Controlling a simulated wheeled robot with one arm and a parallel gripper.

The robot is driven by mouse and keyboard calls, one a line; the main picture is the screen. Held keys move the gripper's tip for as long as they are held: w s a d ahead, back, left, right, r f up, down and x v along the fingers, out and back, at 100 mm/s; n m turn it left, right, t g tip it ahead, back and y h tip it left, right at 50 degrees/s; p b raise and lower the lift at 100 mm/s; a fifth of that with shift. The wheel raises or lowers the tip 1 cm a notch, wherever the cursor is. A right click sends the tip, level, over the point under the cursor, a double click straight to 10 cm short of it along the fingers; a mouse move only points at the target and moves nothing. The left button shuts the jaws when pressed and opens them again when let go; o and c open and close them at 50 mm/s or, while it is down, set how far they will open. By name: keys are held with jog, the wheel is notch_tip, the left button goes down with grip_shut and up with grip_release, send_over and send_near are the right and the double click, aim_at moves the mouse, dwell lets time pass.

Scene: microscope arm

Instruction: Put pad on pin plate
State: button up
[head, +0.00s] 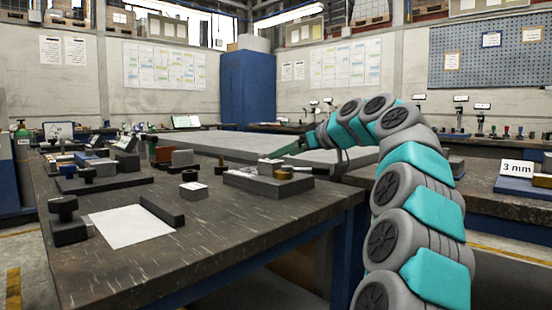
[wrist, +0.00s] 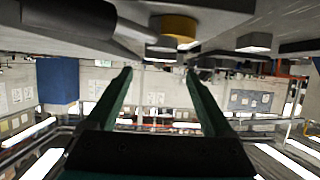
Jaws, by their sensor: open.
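A low grey plate (head: 262,184) near the bench's right edge looks like the pin plate. A brass-coloured round piece (head: 284,173) and small grey parts stand on it. The brass piece also shows upside down at the top of the wrist view (wrist: 180,27). I cannot tell for sure which piece is the pad; a small dark block with a pale top (head: 193,190) lies left of the plate. My gripper (wrist: 158,71) has two green fingers, apart with nothing between them.
A white sheet (head: 130,226) lies at the front left of the bench, beside a dark bar (head: 162,211) and a black knobbed fixture (head: 67,222). Several blocks and tools crowd the back left. The front right of the bench top is clear.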

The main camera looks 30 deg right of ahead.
jog(key=v, duration=0.4)
jog(key=shift+s+d+r, duration=0.15)
jog(key=shift+s, duration=0.2)
dwell(0.7)
